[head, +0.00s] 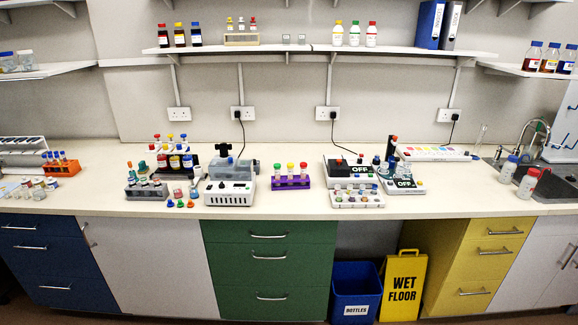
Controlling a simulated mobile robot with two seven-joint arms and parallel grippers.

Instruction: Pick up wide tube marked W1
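Three capped tubes with pale labels stand upright in a purple rack (291,184) near the middle of the bench. Their caps are green (277,167), yellow (290,166) and red (303,166). Other tubes stand in a grey rack (146,191) at the left and in an orange rack (61,168) at the far left. The mark W1 is too small to read on any tube, so I cannot tell which one it is. Neither of my grippers is in the head view.
A white device (230,192) stands left of the purple rack. Loose coloured caps (181,204) lie near the front edge. The bench (264,210) is clear before the purple rack.

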